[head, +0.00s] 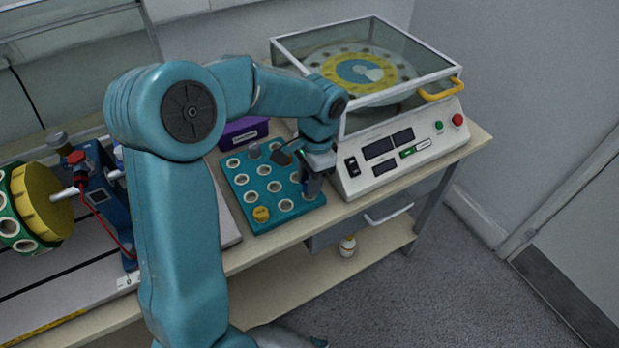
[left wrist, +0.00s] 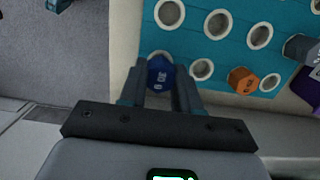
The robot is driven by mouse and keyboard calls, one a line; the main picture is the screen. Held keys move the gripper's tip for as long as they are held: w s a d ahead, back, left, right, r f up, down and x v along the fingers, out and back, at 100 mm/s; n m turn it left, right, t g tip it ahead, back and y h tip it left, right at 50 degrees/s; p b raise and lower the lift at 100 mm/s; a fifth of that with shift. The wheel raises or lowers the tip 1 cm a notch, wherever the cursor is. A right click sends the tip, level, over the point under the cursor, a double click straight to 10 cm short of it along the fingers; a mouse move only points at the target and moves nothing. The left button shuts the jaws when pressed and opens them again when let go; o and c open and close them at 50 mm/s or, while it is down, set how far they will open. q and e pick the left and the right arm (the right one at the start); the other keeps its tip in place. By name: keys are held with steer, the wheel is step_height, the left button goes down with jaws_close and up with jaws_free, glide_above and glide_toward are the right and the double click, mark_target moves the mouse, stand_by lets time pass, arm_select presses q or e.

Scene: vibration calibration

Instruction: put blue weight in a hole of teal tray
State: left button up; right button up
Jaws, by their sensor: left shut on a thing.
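My left gripper (head: 310,196) reaches down at the right side of the teal tray (head: 274,222). In the left wrist view its fingers (left wrist: 160,88) are shut on a blue weight (left wrist: 159,74) with a pale label on its end. The weight lies over the edge of the tray (left wrist: 228,50), partly covering one white-rimmed hole. I cannot tell whether its lower end is inside that hole. Several other holes are empty. My right gripper is not in view.
An orange weight (left wrist: 243,80) and a grey one (left wrist: 299,47) show in the wrist view. A purple box (head: 244,134) is behind the tray; the glass-covered machine (head: 400,150) stands close on the right.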

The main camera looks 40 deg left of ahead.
arm_select(q)
steer(key=shift+f+b, duration=0.7)
steer(key=shift+f, duration=0.3)
stand_by(0.4)
steer(key=o, duration=1.1)
step_height(320, 180, up, 16)
steer(key=w+p, duration=0.2)
steer(key=shift+d+r+p, duration=0.15)
steer(key=shift+d+p, duration=0.15)
steer(key=shift+p, duration=0.1)
steer(key=shift+s, duration=0.15)
